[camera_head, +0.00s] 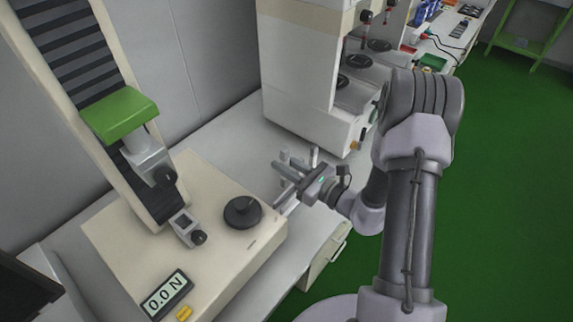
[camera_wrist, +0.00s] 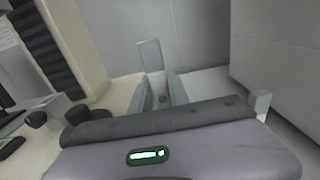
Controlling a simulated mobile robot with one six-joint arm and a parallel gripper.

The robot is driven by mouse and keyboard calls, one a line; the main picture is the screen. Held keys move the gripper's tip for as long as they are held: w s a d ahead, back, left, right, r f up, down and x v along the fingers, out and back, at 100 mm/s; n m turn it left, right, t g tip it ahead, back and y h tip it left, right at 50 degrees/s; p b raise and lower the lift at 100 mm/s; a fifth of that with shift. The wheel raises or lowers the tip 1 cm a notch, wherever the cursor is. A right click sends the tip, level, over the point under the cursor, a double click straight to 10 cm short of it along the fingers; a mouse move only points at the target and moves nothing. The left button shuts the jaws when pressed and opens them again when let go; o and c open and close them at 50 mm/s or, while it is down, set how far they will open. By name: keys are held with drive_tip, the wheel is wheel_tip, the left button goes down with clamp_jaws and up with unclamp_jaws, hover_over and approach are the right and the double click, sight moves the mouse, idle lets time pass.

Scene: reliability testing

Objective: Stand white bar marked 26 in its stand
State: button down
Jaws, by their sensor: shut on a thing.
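My gripper (camera_head: 285,172) is over the strip of white bench between the two machines. In the wrist view its two grey fingers (camera_wrist: 158,88) are shut on a thin, pale grey-white bar (camera_wrist: 150,54), which extends beyond the fingertips. I take this as the white bar, but no number 26 can be read on it. In the head view the bar cannot be clearly told from the fingers. No stand for the bar can be made out with certainty.
A cream test machine with a round black plate (camera_head: 242,211), a green-topped head (camera_head: 119,114) and a "0.0 N" display (camera_head: 166,295) stands left of my gripper. A tall white machine (camera_head: 300,75) stands behind. The green floor (camera_head: 510,180) is open at right.

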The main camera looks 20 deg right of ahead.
sight(287, 183)
drive_tip(key=shift+f+b, duration=1.5)
drive_tip(key=shift+f, duration=1.15)
drive_tip(key=shift+f+b, duration=0.2)
drive_tip(key=shift+b, duration=0.1)
drive_tip(key=shift+f+b, duration=0.7)
drive_tip(key=shift+f, duration=0.1)
drive_tip(key=shift+f+b, duration=1.25)
drive_tip(key=shift+f, duration=0.15)
drive_tip(key=c, duration=1.2)
unclamp_jaws()
drive_tip(key=shift+o, duration=0.2)
